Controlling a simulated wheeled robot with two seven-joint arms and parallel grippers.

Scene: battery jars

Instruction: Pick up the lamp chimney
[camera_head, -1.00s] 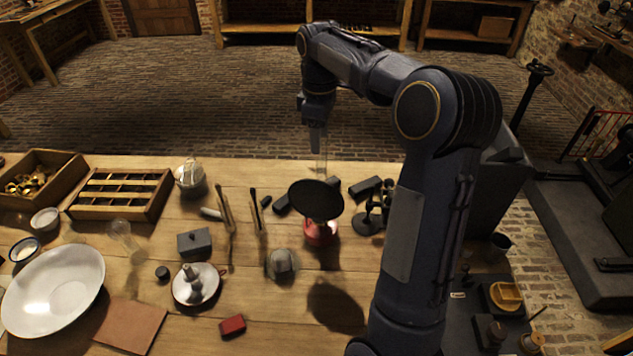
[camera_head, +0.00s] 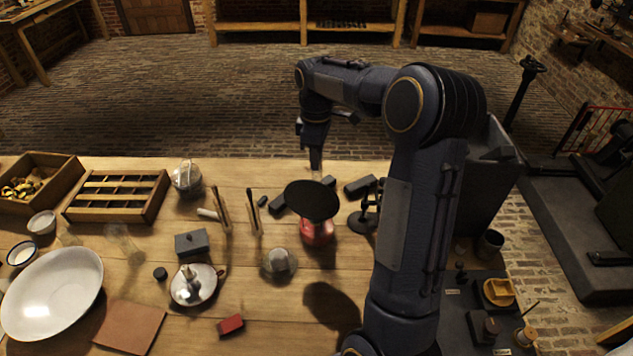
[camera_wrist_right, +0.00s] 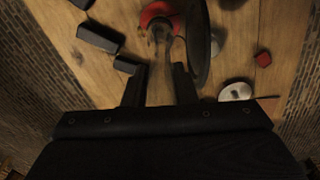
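The lamp chimney, a clear glass tube (camera_head: 317,175), stands upright at the lamp behind its round black disc (camera_head: 312,200). The lamp's red base (camera_head: 317,233) stands on the bench. In the right wrist view the chimney (camera_wrist_right: 161,52) rises from the red base (camera_wrist_right: 158,14) toward my fingers, beside the disc (camera_wrist_right: 198,45). My right gripper (camera_head: 315,164) points down over the chimney's upper end. In the wrist view its two fingers (camera_wrist_right: 160,82) are apart, one on each side of the faint glass; touching cannot be made out. My left gripper is not in view.
Black blocks (camera_head: 360,186) and a dark stand (camera_head: 364,219) are close to the lamp. A glass dome (camera_head: 279,263), a candle holder (camera_head: 194,285), a red box (camera_head: 230,325), a divided tray (camera_head: 118,213) and a white basin (camera_head: 52,292) fill the left and front. The front middle is fairly clear.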

